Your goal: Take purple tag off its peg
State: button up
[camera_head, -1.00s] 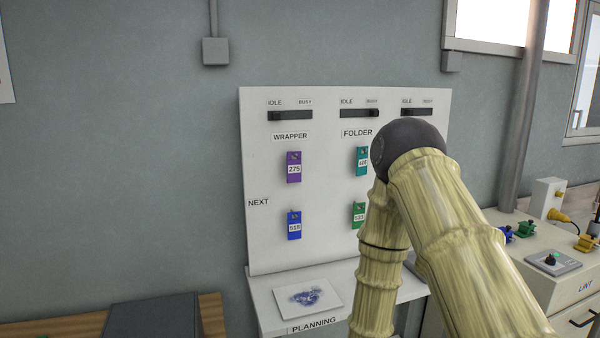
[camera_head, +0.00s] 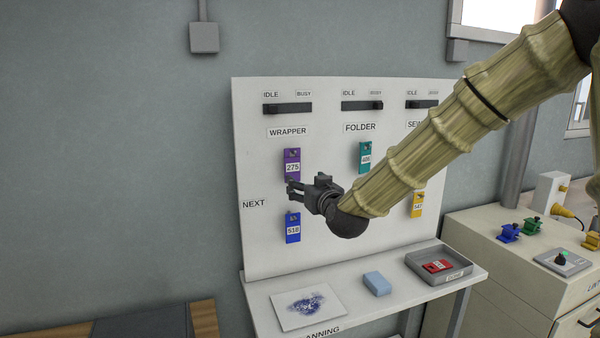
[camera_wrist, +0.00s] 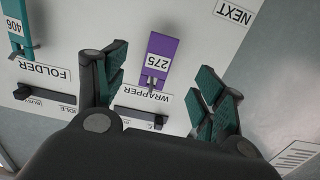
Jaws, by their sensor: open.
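The purple tag (camera_head: 292,158), marked 275, hangs on its peg under the WRAPPER label on the white board. My gripper (camera_head: 291,188) is open, in front of the board at the tag's lower end. In the wrist view, which is upside down, the purple tag (camera_wrist: 161,47) shows between the two spread fingers of my gripper (camera_wrist: 160,72), with clear space on both sides. The metal peg (camera_wrist: 151,84) shows at the tag's holed end. I see no contact between fingers and tag, and the depth gap is hard to judge.
A blue tag (camera_head: 293,227), marked 518, hangs just below my gripper. A teal tag (camera_head: 365,157) hangs to the right under FOLDER. The WRAPPER slider (camera_head: 288,108) is above the purple tag. A shelf (camera_head: 352,318) below holds a blue block (camera_head: 377,284) and a grey tray (camera_head: 465,268).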

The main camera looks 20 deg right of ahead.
aim_at(293, 159)
jog(key=shift+t, duration=0.3)
jog(key=w+r+p, duration=0.1)
jog(key=w, duration=0.2)
jog(key=w+r+p, duration=0.1)
jog(key=w, duration=0.2)
jog(key=w+r+p, duration=0.1)
jog(key=w, duration=0.3)
jog(key=shift+a+r+p, duration=0.1)
jog(key=shift+a+p, duration=0.15)
jog(key=shift+p, duration=0.05)
jog(key=shift+w, duration=0.8)
jog(key=c, duration=1.1)
jog(key=shift+r+p, duration=0.3)
jog(key=shift+r, duration=0.05)
